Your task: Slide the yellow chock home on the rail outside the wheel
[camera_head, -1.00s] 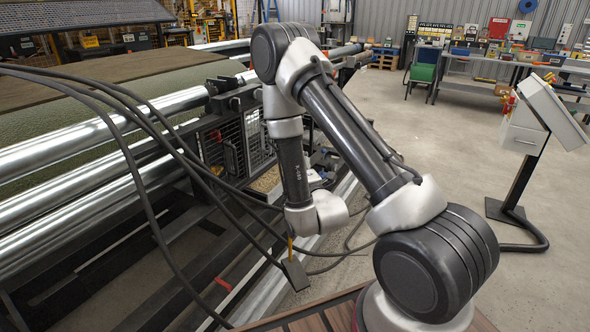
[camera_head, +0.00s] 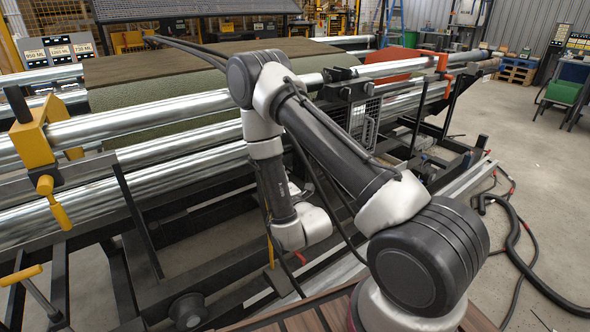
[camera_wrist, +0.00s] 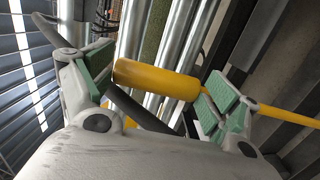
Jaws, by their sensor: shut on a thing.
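My gripper (camera_wrist: 155,95) has green-padded fingers on either side of a thick yellow grip (camera_wrist: 155,78), which I take to be the yellow chock's handle. A thin yellow rod (camera_wrist: 285,115) runs from its side to the right. In the head view the fingers are mostly hidden behind my wrist; a bit of yellow (camera_head: 270,251) and a dark plate (camera_head: 281,281) show below it, above the low frame. A dark round part, perhaps the wheel (camera_head: 187,310), lies low to the left of them. I cannot tell which bar is the rail.
A yellow clamp block (camera_head: 31,145) with a hanging handle sits on the rollers at left. A yellow-handled grey lever (camera_head: 22,276) stands at lower left. Silver rollers (camera_head: 130,121) cross the view. Black hoses (camera_head: 520,262) lie on the right floor.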

